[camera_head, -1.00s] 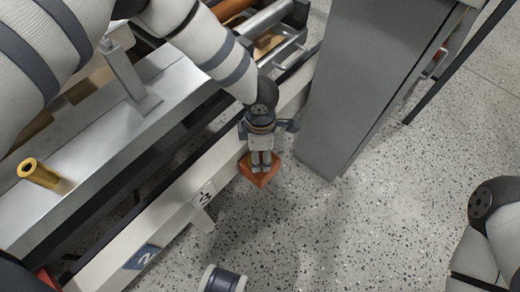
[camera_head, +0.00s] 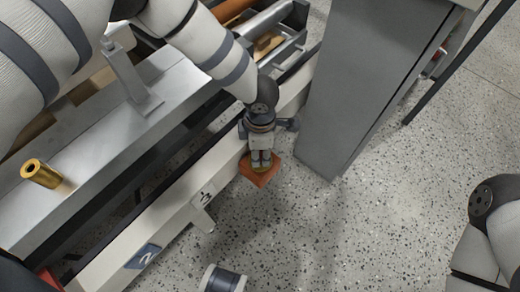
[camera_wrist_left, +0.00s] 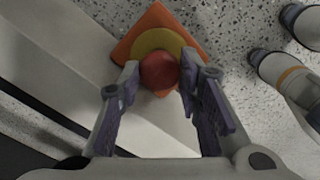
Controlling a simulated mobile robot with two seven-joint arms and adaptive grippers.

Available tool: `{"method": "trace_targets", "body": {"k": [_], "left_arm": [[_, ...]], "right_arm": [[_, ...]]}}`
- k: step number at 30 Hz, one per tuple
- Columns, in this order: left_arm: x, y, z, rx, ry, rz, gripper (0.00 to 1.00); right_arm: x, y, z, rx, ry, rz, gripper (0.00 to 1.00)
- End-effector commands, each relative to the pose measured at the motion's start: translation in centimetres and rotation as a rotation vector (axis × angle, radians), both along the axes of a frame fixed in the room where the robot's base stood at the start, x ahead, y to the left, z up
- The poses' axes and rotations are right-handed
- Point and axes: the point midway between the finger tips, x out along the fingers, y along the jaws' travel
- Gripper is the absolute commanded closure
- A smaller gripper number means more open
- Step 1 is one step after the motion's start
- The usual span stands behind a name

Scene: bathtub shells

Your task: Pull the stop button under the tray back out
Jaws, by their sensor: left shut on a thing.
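The stop button is a red round knob (camera_wrist_left: 160,70) on a yellow disc (camera_wrist_left: 158,40) with an orange square plate (camera_wrist_left: 130,48) behind it, in the left wrist view. In the head view the orange plate (camera_head: 262,178) shows just below my left gripper (camera_head: 262,160), beside the white rail. My left gripper, also in the left wrist view (camera_wrist_left: 160,85), has its two fingers on either side of the red knob and is shut on it. The gripper hides the knob in the head view. My right gripper is not clearly in view.
The white rail (camera_head: 175,222) carries number labels 2 and 3. A grey metal post (camera_head: 360,80) stands close to the right of my left gripper. A brass cylinder (camera_head: 40,173) stands on the metal ledge. Speckled floor (camera_head: 380,230) is open to the right.

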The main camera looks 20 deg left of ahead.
Motion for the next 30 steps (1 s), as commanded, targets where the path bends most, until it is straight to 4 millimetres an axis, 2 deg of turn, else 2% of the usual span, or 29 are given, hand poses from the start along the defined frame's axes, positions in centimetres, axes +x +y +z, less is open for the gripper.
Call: {"method": "trace_targets", "body": {"k": [2,3,5,16,30], "left_arm": [[0.1,0.0,0.4,0.001,-0.002,0.0,0.96],[0.0,0.0,0.3,0.0,-0.001,0.0,0.59],[0.0,0.0,0.2,0.0,-0.001,0.0,0.47],[0.0,0.0,0.7,0.0,-0.001,0.001,0.47],[0.1,0.0,6.5,0.0,-0.004,0.001,0.47]], "right_arm": [[0.1,0.0,0.2,0.0,-0.003,0.0,1.0],[0.1,0.0,0.2,0.0,-0.002,0.0,1.0],[0.0,0.0,0.1,0.0,-0.002,0.0,1.0],[0.1,0.0,0.4,0.0,-0.005,0.0,1.0],[1.6,0.0,4.0,0.0,-0.054,0.0,1.0]]}}
